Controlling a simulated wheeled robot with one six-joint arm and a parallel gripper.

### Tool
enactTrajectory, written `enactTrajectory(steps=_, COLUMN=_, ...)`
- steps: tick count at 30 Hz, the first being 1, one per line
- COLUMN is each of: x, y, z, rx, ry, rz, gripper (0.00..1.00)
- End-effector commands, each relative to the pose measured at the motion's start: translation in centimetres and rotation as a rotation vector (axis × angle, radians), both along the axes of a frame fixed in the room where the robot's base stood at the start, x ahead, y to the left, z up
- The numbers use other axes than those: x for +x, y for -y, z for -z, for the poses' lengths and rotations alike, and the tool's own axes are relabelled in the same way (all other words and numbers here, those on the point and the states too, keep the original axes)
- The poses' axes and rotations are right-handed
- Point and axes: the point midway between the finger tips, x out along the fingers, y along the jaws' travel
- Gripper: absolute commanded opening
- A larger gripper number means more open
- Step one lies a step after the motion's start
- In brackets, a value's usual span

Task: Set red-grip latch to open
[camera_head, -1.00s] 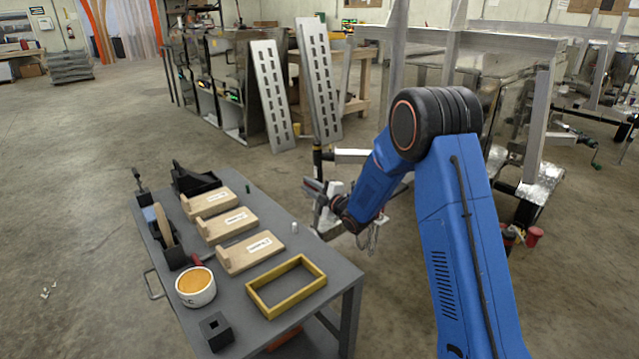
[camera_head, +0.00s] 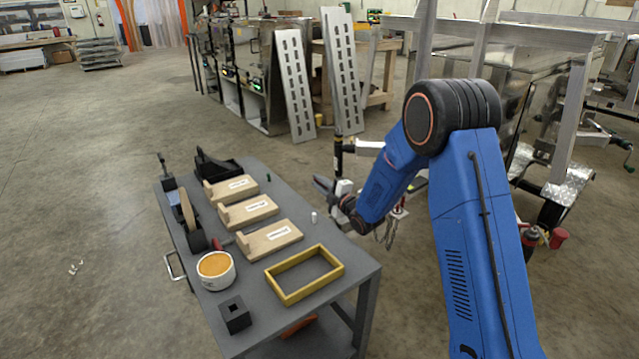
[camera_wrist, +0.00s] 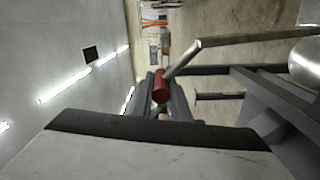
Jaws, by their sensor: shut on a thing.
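In the wrist view, the red grip (camera_wrist: 161,86) sits between the two dark fingers of my gripper (camera_wrist: 162,92), which is shut on it. A bare metal rod (camera_wrist: 183,59) runs from the grip up and to the right, meeting a longer bar at a bend. A pale block fills the near foreground and hides part of the view. In the head view, my gripper (camera_head: 328,187) is beyond the table's right edge, beside the trailer coupling parts. The red grip cannot be made out there, and the latch's setting cannot be told.
The grey table (camera_head: 250,333) carries a yellow frame (camera_head: 304,274), wooden blocks (camera_head: 268,240), an orange-topped pot (camera_head: 215,270) and a black square holder (camera_head: 235,314). Aluminium trailer frames (camera_head: 520,35) stand behind my arm at right. Open floor lies left of the table.

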Motion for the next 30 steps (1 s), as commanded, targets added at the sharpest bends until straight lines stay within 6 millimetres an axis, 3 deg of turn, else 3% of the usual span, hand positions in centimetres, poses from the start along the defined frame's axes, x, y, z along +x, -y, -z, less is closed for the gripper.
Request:
enactTrajectory(steps=1, x=-0.1, y=0.3, z=1.1, rx=-0.007, ry=-0.020, rz=0.004, gripper=0.23)
enactTrajectory(steps=3, x=-0.1, y=0.3, z=1.0, rx=-0.006, ry=-0.018, rz=0.005, gripper=0.34)
enactTrajectory(steps=16, x=-0.8, y=0.7, z=0.4, rx=-0.003, ry=-0.008, rz=0.001, gripper=0.34)
enactTrajectory(steps=30, x=-7.8, y=5.9, z=0.4, rx=-0.003, ry=-0.010, rz=0.004, gripper=0.34)
